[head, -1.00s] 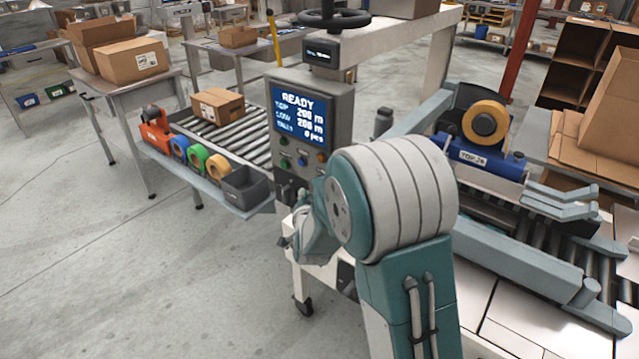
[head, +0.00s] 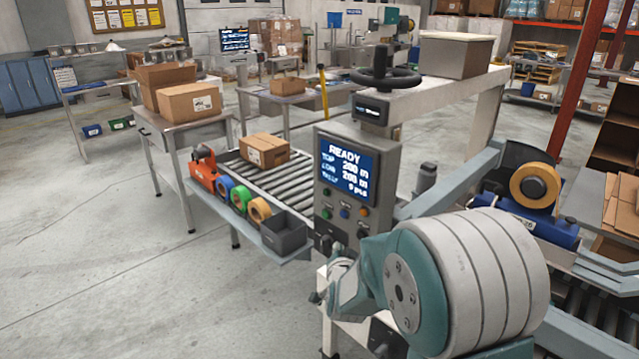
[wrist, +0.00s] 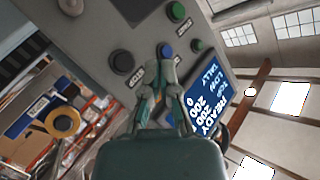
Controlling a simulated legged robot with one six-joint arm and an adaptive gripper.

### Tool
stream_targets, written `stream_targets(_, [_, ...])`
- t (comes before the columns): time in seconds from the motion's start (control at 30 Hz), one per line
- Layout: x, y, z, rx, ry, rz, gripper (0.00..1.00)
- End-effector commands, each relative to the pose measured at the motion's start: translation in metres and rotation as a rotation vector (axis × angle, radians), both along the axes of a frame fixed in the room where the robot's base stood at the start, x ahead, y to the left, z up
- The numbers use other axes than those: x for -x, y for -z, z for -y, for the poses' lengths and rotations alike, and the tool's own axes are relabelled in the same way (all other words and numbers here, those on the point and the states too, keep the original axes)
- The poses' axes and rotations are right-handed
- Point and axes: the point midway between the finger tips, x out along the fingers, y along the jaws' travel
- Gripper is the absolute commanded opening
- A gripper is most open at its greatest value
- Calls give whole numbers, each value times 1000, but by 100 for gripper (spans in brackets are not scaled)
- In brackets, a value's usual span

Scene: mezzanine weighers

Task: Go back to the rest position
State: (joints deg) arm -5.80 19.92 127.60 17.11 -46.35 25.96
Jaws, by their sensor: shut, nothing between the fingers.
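My gripper (wrist: 165,72) is shut and empty in the wrist view, its fingertips pointing at the grey control panel. The tips appear just below a blue button (wrist: 166,49); I cannot tell whether they touch the panel. In the head view, my arm's large rounded joint fills the lower right and the wrist end is partly hidden beside the panel's lower edge. The control panel (head: 392,155) has a lit screen (head: 347,171) reading READY, with several buttons and knobs below it.
A roller conveyor (head: 295,180) with a cardboard box (head: 264,150) runs behind the panel. A side shelf holds tape rolls (head: 240,200) and a dark bin (head: 285,233). A tape head (head: 535,186) stands at right. Open floor (head: 110,240) lies at left.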

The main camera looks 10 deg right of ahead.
Motion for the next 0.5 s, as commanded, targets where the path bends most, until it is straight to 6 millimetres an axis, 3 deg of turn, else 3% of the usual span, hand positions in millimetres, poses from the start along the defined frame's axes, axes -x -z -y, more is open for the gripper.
stream_targets(0.03, [7, -15, 0, 9, -20, -24, 0])
stream_targets(0.27, [57, -54, -6, 92, -142, -216, 0])
stream_targets(0.5, [131, -80, -6, 203, -267, -415, 0])
